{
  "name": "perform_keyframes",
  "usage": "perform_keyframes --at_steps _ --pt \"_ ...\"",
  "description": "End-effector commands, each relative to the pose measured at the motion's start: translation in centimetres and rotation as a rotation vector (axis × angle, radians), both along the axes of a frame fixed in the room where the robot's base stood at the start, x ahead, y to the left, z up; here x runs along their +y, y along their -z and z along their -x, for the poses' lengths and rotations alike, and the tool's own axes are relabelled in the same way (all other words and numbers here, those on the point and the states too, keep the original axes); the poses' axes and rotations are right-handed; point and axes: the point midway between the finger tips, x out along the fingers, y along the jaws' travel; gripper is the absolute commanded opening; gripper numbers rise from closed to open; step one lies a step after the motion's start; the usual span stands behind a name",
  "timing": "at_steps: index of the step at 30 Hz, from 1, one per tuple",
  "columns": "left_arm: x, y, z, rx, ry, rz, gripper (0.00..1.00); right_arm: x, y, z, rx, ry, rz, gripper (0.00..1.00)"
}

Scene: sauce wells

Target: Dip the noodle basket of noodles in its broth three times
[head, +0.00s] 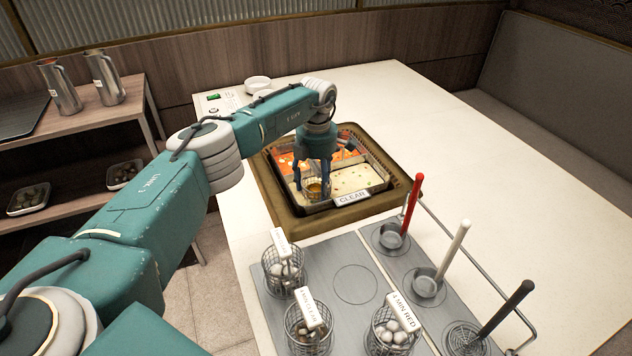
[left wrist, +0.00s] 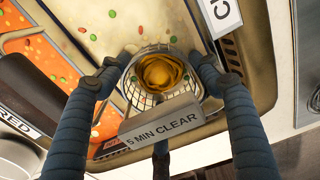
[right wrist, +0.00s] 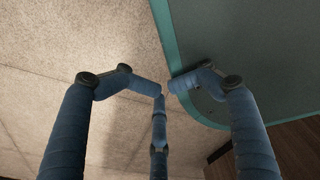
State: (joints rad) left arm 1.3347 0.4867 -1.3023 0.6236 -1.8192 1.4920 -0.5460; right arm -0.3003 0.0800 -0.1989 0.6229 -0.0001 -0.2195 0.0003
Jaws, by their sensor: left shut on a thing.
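My left gripper (head: 316,180) is shut on a wire noodle basket (head: 314,191) at the clear side of the split pot (head: 376,203). In the left wrist view the basket (left wrist: 187,100) holds a yellow-brown noodle bundle (left wrist: 160,74) and bears a "5 MIN CLEAR" tag (left wrist: 162,135). It sits within the pot's walls, over or in the pale broth (left wrist: 145,22); how deep its bottom reaches is hidden. The clear broth (head: 352,178) lies beside the red broth (head: 296,160). My right gripper (right wrist: 166,90) is empty, its fingertips together, away from the table.
Other tagged baskets (head: 283,275) stand on a grey plate (head: 355,285) at the front. A rack holds ladles with red (head: 412,200), white and black handles. Steel jugs (head: 104,78) stand on a shelf at the left. The table's right side (head: 460,150) is clear.

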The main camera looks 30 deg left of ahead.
Motion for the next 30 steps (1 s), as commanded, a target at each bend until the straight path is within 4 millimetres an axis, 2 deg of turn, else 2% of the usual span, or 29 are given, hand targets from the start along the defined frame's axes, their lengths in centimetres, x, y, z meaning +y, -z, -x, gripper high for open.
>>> perform_keyframes --at_steps 1,3,14,30 --pt "0.0 0.7 0.0 -0.001 0.0 0.001 0.32 0.2 0.6 0.1 0.002 0.0 -0.003 0.4" --pt "0.0 0.8 0.0 -0.002 0.0 0.0 0.32 0.3 0.7 0.1 0.002 -0.003 -0.003 0.4" --pt "0.0 0.4 -0.1 -0.002 0.0 0.0 0.32 0.4 0.3 0.1 0.003 0.0 -0.004 0.4" --pt "0.0 -4.8 -0.1 -0.003 -0.001 0.001 0.32 -0.3 -3.4 0.1 0.004 -0.001 0.004 0.4"
